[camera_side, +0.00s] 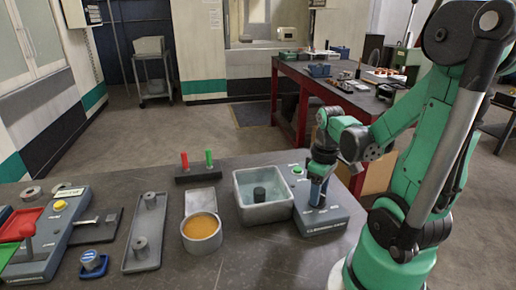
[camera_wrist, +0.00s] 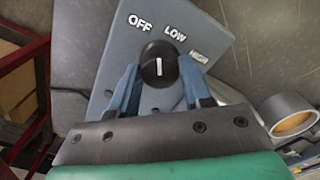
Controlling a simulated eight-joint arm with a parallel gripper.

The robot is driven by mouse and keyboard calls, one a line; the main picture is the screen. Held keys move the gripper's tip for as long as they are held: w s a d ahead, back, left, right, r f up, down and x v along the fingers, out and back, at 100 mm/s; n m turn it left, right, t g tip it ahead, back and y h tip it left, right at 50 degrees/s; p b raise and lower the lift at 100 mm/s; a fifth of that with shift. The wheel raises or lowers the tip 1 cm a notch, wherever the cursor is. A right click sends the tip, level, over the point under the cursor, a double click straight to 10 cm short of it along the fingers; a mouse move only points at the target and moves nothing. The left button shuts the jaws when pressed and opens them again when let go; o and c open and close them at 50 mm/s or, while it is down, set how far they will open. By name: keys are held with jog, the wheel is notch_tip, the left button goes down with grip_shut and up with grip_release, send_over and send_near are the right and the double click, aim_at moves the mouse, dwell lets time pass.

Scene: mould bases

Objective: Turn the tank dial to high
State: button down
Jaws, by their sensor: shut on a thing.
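The tank dial is a round black knob (camera_wrist: 159,64) with a white pointer line, seen in the wrist view. It sits on a blue-grey control box (camera_side: 335,222) marked OFF, LOW and HIGH. The pointer line stands upright in the wrist view, aimed between OFF (camera_wrist: 140,22) and LOW (camera_wrist: 175,33); HIGH (camera_wrist: 198,56) is further right. My gripper (camera_side: 317,192) points down over the box, its blue fingers (camera_wrist: 160,76) shut on the dial from both sides. In the side view the fingers hide the dial. The grey square tank (camera_side: 246,210) stands left of the box, with a dark cylinder inside.
A round cup with orange contents (camera_side: 201,232) stands left of the tank. Further left are a grey tray with pegs (camera_side: 146,235), a blue clamp-like piece (camera_side: 93,265) and a lever box (camera_side: 60,240). Red and green pegs (camera_side: 197,162) stand behind.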

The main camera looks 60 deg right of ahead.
jog(key=m, duration=0.4)
jog(key=shift+m, duration=0.3)
jog(key=m, duration=0.4)
jog(key=shift+m, duration=0.3)
jog(key=m, duration=0.4)
jog(key=shift+m, duration=2.5)
jog(key=shift+c, duration=1.9)
grip_release()
